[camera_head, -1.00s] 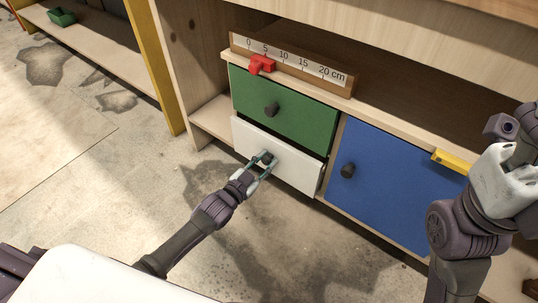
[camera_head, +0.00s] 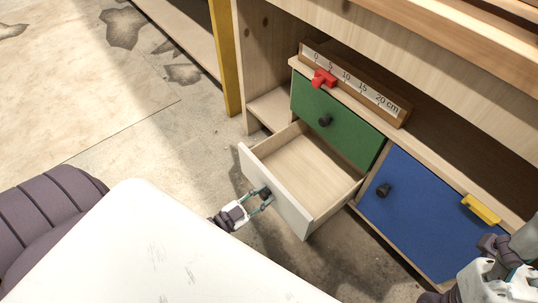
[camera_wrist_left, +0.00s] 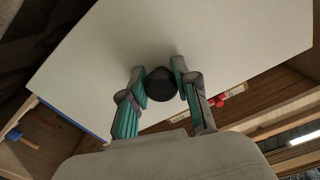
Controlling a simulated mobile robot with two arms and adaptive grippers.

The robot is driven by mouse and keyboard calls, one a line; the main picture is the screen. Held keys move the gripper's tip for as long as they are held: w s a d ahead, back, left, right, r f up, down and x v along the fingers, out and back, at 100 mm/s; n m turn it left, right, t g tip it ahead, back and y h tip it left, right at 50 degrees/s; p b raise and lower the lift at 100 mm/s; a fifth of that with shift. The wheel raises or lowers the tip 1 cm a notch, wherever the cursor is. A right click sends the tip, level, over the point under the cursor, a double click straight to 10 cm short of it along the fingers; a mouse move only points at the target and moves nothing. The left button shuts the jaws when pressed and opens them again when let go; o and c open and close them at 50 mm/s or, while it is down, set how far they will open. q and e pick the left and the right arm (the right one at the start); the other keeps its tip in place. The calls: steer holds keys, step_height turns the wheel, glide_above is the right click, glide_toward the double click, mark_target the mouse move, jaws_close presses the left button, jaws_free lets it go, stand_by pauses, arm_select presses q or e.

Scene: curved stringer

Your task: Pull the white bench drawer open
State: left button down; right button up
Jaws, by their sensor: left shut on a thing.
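The white bench drawer (camera_head: 247,160) is pulled out below the green drawer, and its empty wooden inside shows. My left gripper (camera_head: 266,194) is at the drawer's front, shut on its dark round knob. In the left wrist view the knob (camera_wrist_left: 161,84) sits between the two fingers of the gripper (camera_wrist_left: 160,88), against the white front panel (camera_wrist_left: 215,40). My right gripper (camera_head: 505,272) is at the lower right corner, partly cut off by the frame; its fingers do not show clearly.
The green drawer (camera_head: 345,125) above is shut. The blue door (camera_head: 410,215) to the right is shut. A ruler (camera_head: 352,82) with a red slider (camera_head: 322,78) lies on the ledge above. A yellow handle-like piece (camera_head: 481,209) is at the blue door's top. Open floor lies left of the drawer.

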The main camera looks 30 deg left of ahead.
arm_select(q)
steer(key=c, duration=0.8)
jaws_free()
steer(key=v, duration=1.2)
